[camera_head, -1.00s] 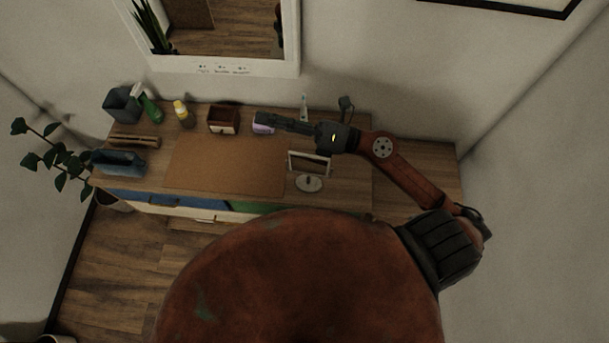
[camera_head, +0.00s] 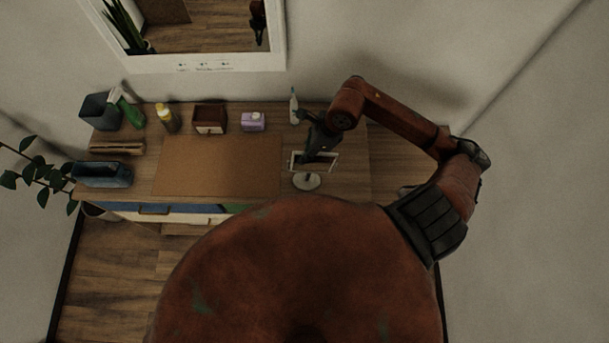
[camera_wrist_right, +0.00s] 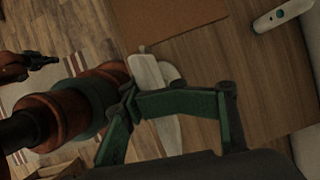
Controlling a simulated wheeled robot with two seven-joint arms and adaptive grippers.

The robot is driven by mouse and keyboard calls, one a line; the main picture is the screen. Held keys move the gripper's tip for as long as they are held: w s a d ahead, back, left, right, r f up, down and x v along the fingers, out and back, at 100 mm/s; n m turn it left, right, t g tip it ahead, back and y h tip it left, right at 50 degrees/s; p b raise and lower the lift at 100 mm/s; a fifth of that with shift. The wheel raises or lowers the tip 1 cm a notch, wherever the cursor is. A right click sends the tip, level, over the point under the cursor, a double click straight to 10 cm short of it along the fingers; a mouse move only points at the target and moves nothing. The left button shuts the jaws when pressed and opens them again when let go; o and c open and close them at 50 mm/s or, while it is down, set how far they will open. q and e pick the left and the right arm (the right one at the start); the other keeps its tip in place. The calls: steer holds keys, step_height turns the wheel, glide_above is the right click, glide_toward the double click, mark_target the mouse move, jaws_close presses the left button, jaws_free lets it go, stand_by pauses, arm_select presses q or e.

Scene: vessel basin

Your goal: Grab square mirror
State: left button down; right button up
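The square mirror, with a pale frame (camera_head: 327,156) on a round white base (camera_head: 306,181), stands on the right part of the wooden counter. My right gripper (camera_head: 309,154) points down at the mirror and overlaps its frame in the head view. In the right wrist view its green fingers (camera_wrist_right: 182,96) are spread apart, with the white mirror (camera_wrist_right: 145,72) edge-on between and beyond them. I cannot tell whether they touch it. A small dark shape with a reddish link (camera_wrist_right: 28,66) at the left edge there looks like my left gripper; its fingers are unclear.
A purple box (camera_head: 253,122), a brown box (camera_head: 209,119) and a toothbrush holder (camera_head: 294,106) stand along the back. A yellow-capped bottle (camera_head: 167,118) and a blue container (camera_head: 102,174) are left. The brown mat (camera_head: 217,165) is clear.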

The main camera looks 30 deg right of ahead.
steer(key=x, duration=0.2)
steer(key=p+x, duration=0.1)
steer(key=x, duration=0.1)
steer(key=shift+s+a+f, duration=0.1)
steer(key=shift+a+f, duration=0.2)
steer(key=shift+c, duration=0.3)
